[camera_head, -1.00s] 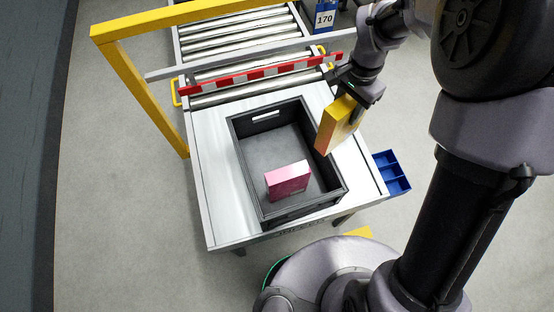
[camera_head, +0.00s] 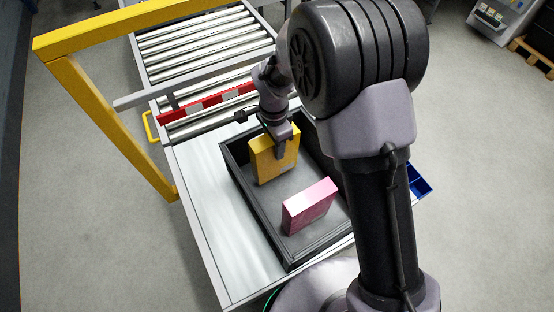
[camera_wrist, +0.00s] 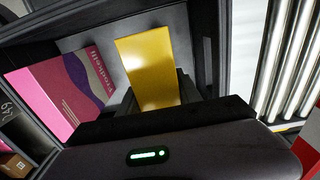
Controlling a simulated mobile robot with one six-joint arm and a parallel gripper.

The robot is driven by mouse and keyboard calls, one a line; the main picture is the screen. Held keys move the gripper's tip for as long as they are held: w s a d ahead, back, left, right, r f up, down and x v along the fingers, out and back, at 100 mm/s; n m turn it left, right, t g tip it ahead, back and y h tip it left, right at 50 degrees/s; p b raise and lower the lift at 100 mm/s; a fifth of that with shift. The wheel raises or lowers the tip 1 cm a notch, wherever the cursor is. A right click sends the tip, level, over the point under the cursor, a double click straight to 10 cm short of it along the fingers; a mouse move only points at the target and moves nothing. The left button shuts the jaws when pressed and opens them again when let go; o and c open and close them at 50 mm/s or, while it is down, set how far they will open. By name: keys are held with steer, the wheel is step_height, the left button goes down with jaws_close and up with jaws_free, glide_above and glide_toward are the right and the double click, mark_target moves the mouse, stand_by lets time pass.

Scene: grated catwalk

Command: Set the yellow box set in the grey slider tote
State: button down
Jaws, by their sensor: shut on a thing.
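The yellow box (camera_head: 268,163) is upright in my gripper (camera_head: 281,143), over the far part of the grey tote (camera_head: 265,228). My gripper is shut on its upper part. In the head view the box's lower end appears inside the tote's walls; I cannot tell whether it touches the floor. In the wrist view the yellow box (camera_wrist: 148,68) stands out in front of my gripper (camera_wrist: 160,100), with the tote's wall (camera_wrist: 207,50) beside it.
A pink box (camera_head: 310,206) stands in the near part of the tote, apart from the yellow box. The tote is on a pale table (camera_head: 205,188). Behind are a roller conveyor (camera_head: 195,50), a red-and-white bar (camera_head: 205,103) and a yellow frame (camera_head: 105,125). A blue bin (camera_head: 420,184) is at right.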

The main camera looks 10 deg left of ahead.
steer(key=shift+f+b, duration=0.35)
steer(key=shift+f, duration=1.15)
steer(key=shift+f, duration=0.25)
steer(key=c, duration=0.8)
jaws_free()
steer(key=shift+r, duration=0.1)
